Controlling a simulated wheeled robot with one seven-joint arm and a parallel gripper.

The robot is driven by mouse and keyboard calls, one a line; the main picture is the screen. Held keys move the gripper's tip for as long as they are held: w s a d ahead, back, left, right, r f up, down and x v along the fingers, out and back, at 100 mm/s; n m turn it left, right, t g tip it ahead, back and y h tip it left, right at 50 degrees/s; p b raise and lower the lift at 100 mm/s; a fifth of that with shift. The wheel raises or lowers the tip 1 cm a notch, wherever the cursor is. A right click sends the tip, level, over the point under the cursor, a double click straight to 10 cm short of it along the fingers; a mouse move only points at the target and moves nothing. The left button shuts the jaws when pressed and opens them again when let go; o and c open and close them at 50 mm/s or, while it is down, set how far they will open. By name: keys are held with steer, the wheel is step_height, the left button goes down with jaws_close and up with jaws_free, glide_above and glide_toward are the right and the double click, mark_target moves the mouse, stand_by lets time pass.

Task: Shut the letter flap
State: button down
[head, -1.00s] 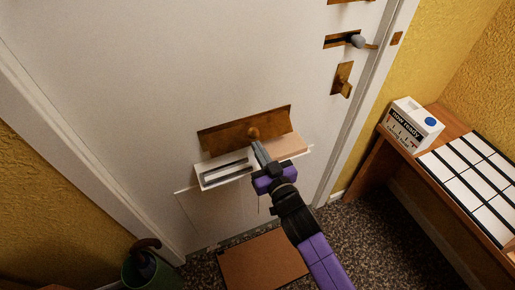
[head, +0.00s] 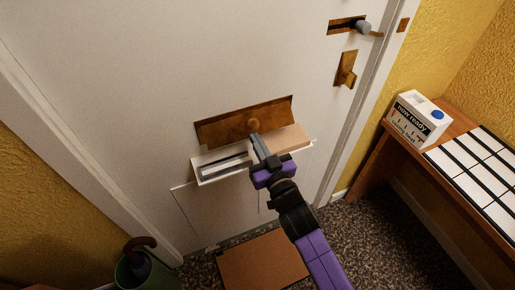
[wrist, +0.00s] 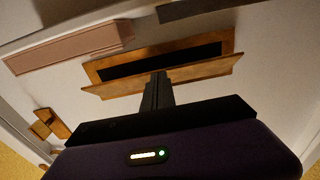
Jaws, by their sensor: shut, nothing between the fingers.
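In the wrist view the shut fingers (wrist: 158,80) overlap the flap's near edge. I cannot tell whether they touch it.
Below the flap, a white ledge (head: 207,179) and a tan block (head: 290,138) stick out from the door. A door handle (head: 362,28) and a brass latch plate (head: 346,68) are higher up. A wooden table (head: 452,106) with a white box (head: 414,117) stands right. A brown mat (head: 262,264) lies below.

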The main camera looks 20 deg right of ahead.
steer(key=shift+w+f+t+b, duration=0.3)
steer(key=shift+f+t+b, duration=0.35)
steer(key=shift+b, duration=2.7)
steer(key=shift+w+f+t+b, duration=0.3)
steer(key=shift+f+t+b, duration=0.3)
steer(key=shift+b, duration=2.75)
steer(key=shift+r+t+b, duration=0.25)
steer(key=shift+b, duration=0.45)
steer(key=shift+r, duration=0.15)
